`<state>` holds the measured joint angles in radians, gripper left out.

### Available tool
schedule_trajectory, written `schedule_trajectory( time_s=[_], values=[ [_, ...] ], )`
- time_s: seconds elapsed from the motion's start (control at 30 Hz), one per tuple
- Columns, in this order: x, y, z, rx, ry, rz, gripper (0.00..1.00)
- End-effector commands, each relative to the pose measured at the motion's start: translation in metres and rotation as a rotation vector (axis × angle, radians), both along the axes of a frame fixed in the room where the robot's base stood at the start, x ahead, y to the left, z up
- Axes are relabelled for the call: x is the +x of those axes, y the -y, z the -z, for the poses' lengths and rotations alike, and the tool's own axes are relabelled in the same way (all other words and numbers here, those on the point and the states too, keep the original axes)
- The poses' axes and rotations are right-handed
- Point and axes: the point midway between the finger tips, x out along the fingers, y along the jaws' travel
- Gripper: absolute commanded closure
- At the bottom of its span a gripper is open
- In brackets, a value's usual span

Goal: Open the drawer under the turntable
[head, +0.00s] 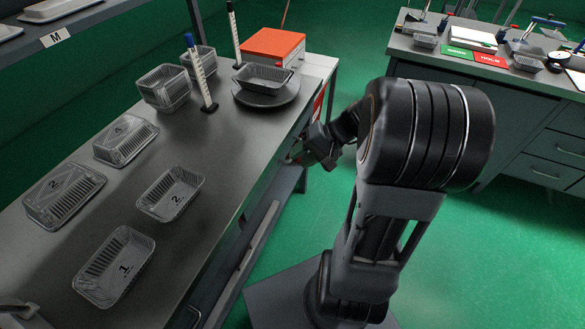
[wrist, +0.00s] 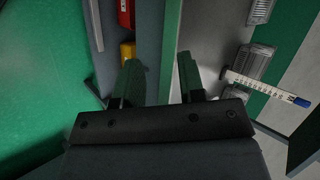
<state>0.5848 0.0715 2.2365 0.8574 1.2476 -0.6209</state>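The turntable (head: 264,101) is a dark round disc at the far right end of the workbench, with a clear tray (head: 262,77) on it. The drawer under it is mostly hidden in the head view by the bench top and my arm, and I cannot tell how far it is open. My gripper (head: 306,153) is beside the bench's right edge, below and to the right of the turntable. In the wrist view my gripper (wrist: 160,78) has its two fingers apart with nothing held. A pale green-grey edge strip (wrist: 171,45) shows between and beyond them; contact is unclear.
An orange-topped box (head: 274,44) stands behind the turntable. A blue-capped post (head: 199,75) and several clear trays stand on the bench (head: 215,140). In the wrist view, a red object (wrist: 126,13) and a yellow object (wrist: 128,51) are left of the strip.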

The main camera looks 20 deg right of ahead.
Motion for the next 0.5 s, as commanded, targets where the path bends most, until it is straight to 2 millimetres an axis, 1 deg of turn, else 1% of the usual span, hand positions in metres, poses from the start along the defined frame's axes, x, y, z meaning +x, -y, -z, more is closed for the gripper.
schedule_trajectory(
  time_s=[0.03, 0.1, 0.17, 0.2, 0.3, 0.37, 0.43, 0.5],
  values=[
    [0.010, 0.019, 0.038, 0.087, 0.026, 0.067, 0.64],
    [0.022, 0.044, 0.059, 0.189, 0.093, 0.150, 0.64],
    [0.030, 0.064, 0.075, 0.257, 0.153, 0.217, 0.64],
    [0.034, 0.077, 0.084, 0.292, 0.191, 0.259, 0.64],
    [0.039, 0.106, 0.101, 0.353, 0.274, 0.347, 0.64],
    [0.041, 0.118, 0.108, 0.375, 0.313, 0.385, 0.64],
    [0.043, 0.127, 0.113, 0.390, 0.342, 0.414, 0.64],
    [0.047, 0.129, 0.116, 0.398, 0.360, 0.430, 0.64]
  ],
)
